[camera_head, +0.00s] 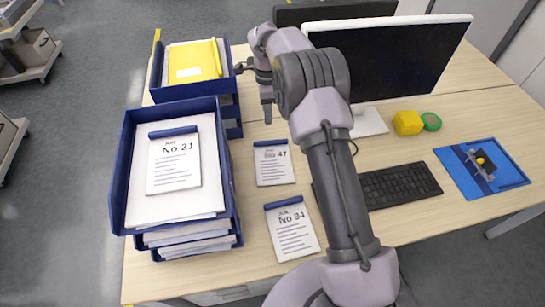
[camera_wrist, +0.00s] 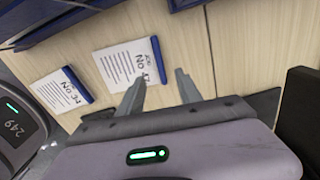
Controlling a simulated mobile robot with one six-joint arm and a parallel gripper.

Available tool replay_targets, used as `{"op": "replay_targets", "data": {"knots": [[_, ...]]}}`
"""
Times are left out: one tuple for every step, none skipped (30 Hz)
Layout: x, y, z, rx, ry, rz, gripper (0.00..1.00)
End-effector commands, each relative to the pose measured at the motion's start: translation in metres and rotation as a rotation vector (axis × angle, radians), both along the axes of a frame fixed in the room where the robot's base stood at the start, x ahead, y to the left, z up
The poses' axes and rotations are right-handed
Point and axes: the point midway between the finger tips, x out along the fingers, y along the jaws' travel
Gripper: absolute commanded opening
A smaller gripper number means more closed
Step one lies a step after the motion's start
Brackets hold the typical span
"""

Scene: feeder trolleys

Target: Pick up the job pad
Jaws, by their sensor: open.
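Three white job pads with dark blue top bands are in view. Pad No 21 (camera_head: 173,160) lies on papers in the front blue letter tray. Pad No 47 (camera_head: 274,163) lies flat on the desk right of the trays, and pad No 34 (camera_head: 293,230) lies nearer the front. My gripper (camera_head: 255,88) is above the desk by the rear tray, beyond pad No 47. In the wrist view my gripper (camera_wrist: 160,80) is open and empty, its fingers apart. A pad (camera_wrist: 128,64) lies just left of the fingers there, with another (camera_wrist: 62,90) further left.
The front blue tray stack (camera_head: 119,180) and a rear one with a yellow folder (camera_head: 195,62) stand on the left. A monitor (camera_head: 420,55), keyboard (camera_head: 400,187), yellow block (camera_head: 407,122), green ring (camera_head: 431,121) and blue mat (camera_head: 470,182) are on the right.

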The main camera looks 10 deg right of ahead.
Motion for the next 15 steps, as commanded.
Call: {"op": "replay_targets", "data": {"knots": [[-0.001,0.000,-0.024,0.000,0.005,0.000,0.42],[-0.001,0.000,-0.033,0.000,0.004,0.000,0.42],[-0.001,0.000,-0.045,0.001,0.004,0.000,0.42],[-0.001,0.000,-0.054,0.000,0.004,0.001,0.42],[-0.001,0.000,-0.061,0.000,0.004,0.001,0.42],[-0.001,-0.001,-0.070,0.000,0.003,0.002,0.42],[-0.001,-0.001,-0.075,0.000,0.002,0.002,0.42],[-0.001,-0.001,-0.079,0.000,0.002,0.002,0.42],[-0.001,-0.001,-0.084,0.001,0.002,0.001,0.42],[-0.001,-0.001,-0.086,0.001,0.002,0.001,0.42],[-0.001,-0.001,-0.088,0.001,0.001,0.001,0.42],[-0.001,-0.001,-0.090,0.001,0.001,0.001,0.42],[-0.001,-0.002,-0.093,0.001,0.001,0.001,0.42],[-0.002,-0.003,-0.096,0.001,0.001,0.001,0.42],[-0.003,-0.004,-0.103,0.001,0.002,0.001,0.42]]}}
